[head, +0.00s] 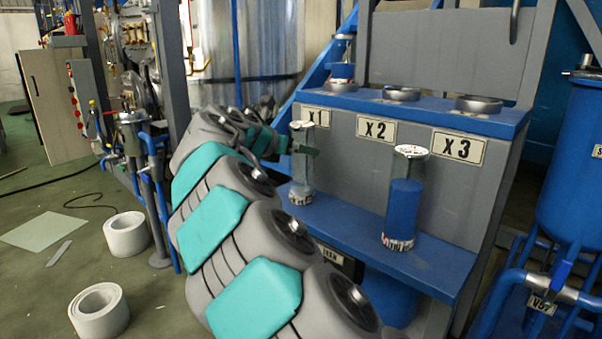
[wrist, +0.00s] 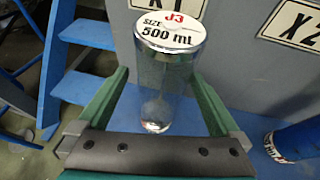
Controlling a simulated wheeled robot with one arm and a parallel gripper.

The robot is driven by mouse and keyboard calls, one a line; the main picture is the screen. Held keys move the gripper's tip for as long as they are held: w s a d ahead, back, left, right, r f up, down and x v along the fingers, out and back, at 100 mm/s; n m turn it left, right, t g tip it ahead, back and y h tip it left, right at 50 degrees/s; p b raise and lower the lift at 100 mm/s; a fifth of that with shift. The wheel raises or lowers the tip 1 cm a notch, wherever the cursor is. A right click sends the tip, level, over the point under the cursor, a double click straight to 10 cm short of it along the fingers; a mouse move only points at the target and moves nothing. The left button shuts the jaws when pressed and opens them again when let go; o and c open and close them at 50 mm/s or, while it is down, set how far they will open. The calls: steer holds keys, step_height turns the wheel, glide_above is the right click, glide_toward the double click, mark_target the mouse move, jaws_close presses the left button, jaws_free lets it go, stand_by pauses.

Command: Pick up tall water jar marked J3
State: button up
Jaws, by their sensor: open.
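The tall jar marked J3 (wrist: 166,75) is clear, with a white lid reading "J3, size 500 ml". It stands upright on the lower blue shelf below the X1 sign; in the head view this clear jar (head: 302,180) is at the shelf's left. My gripper (wrist: 162,88) is open, with one green finger on each side of the jar. In the head view my gripper (head: 288,145) reaches the jar's upper part from the left. I cannot tell whether either finger touches it.
A jar with blue contents (head: 404,208) stands to the right on the same lower shelf (head: 350,235). Another blue-filled jar (head: 342,71) stands on the upper shelf above X1. The ring holders above X2 (head: 402,93) and X3 (head: 479,104) are empty. A grey panel rises behind.

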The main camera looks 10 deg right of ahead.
steer(key=b+x, duration=0.1)
steer(key=x, duration=0.4)
steer(key=shift+d+f, duration=0.1)
steer(key=shift+d, duration=0.15)
steer(key=c, duration=1.5)
